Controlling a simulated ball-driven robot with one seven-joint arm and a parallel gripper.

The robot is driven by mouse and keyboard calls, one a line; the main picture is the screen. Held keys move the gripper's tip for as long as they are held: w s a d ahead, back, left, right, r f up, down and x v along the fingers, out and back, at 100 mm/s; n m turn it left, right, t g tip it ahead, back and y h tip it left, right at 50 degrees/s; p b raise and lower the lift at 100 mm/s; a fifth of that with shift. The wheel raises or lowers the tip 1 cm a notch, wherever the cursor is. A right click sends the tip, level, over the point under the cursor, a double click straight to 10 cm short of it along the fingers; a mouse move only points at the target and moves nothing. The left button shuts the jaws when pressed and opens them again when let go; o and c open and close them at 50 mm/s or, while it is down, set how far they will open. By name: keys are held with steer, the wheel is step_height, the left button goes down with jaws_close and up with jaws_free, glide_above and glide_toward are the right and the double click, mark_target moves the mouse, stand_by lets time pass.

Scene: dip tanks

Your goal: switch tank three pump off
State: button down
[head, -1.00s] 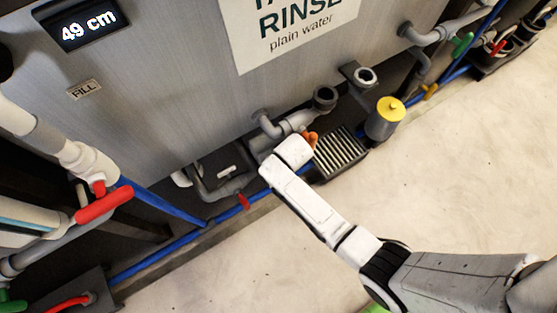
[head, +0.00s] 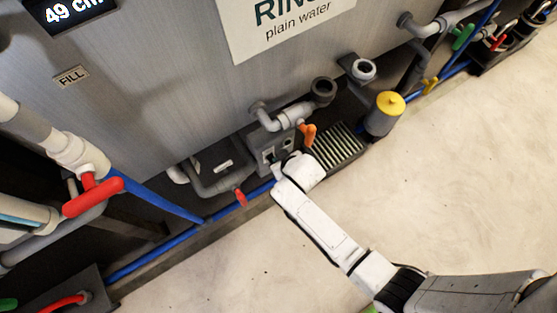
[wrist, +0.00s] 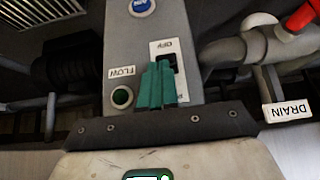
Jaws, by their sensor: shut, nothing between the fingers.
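The pump's grey control box (head: 268,150) sits low at the foot of the rinse tank (head: 170,90), partly behind my wrist. In the wrist view the box (wrist: 145,35) bears a white switch plate (wrist: 159,47) with an upside-down OFF label and a dark rocker (wrist: 172,60). My gripper (wrist: 157,68) has its teal fingers shut and empty, in front of the plate's lower part. They hide part of the rocker, so its position and any contact cannot be told. A FLOW label (wrist: 122,72) stands above a dark green round lamp (wrist: 122,97).
A DRAIN label (wrist: 287,112) and a red handle (wrist: 302,16) are to the right in the wrist view. An orange handle (head: 308,133), a floor grate (head: 338,147) and a yellow-topped canister (head: 385,113) stand near the box. The pale floor (head: 450,190) is open.

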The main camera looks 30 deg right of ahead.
steer(key=f+t+b, duration=0.1)
steer(key=t+b, duration=0.1)
steer(key=b, duration=0.1)
steer(key=s+t+b, duration=0.1)
steer(key=t+b, duration=0.1)
steer(key=b, duration=0.1)
steer(key=shift+f, duration=0.4)
steer(key=shift+w+r, duration=0.35)
steer(key=shift+w, duration=0.3)
